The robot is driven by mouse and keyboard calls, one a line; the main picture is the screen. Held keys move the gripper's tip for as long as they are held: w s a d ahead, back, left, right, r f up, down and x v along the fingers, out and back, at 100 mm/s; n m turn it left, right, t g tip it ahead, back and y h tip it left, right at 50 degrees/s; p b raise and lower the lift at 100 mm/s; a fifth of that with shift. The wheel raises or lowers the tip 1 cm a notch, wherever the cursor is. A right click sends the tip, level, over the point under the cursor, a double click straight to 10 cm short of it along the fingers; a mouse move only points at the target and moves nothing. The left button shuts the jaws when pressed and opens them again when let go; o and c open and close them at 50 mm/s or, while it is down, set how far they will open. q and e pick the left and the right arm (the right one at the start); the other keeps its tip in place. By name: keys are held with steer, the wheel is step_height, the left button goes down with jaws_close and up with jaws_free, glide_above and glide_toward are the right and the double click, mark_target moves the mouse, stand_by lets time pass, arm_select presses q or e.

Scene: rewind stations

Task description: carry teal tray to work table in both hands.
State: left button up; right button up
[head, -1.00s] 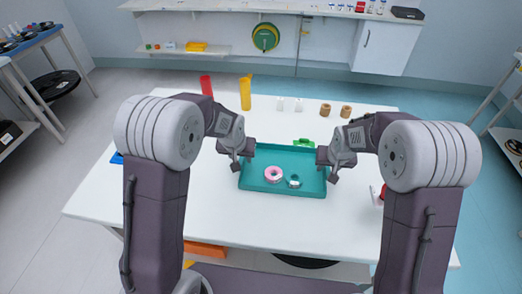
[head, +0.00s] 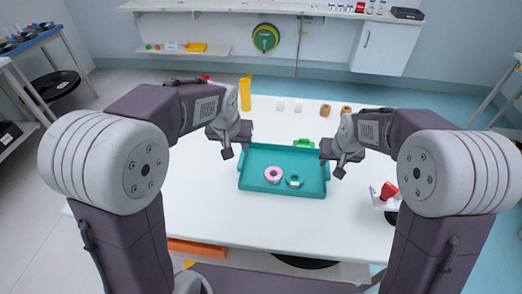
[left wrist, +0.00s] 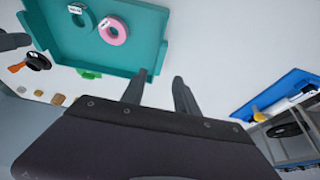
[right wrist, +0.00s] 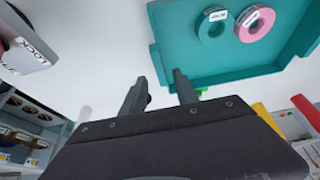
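The teal tray (head: 255,187) lies flat on the white table (head: 225,225). A pink ring-shaped roll (head: 273,174) and a teal-and-white roll (head: 294,181) sit in it. My left gripper (head: 236,150) is just off the tray's left side, open and empty. My right gripper (head: 334,167) is just off its right side, also open and empty. The left wrist view shows the spread left fingers (left wrist: 158,90) apart from the tray (left wrist: 85,62).
A yellow cylinder (head: 245,94), brown rolls (head: 326,110) and a green item (head: 303,143) stand behind the tray. A red-and-white device (head: 388,194) is at right. A blue tray (left wrist: 280,95) shows in the left wrist view. The table in front of the teal tray is clear.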

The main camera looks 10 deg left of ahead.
steer(key=v, duration=0.6)
steer(key=shift+r, duration=0.1)
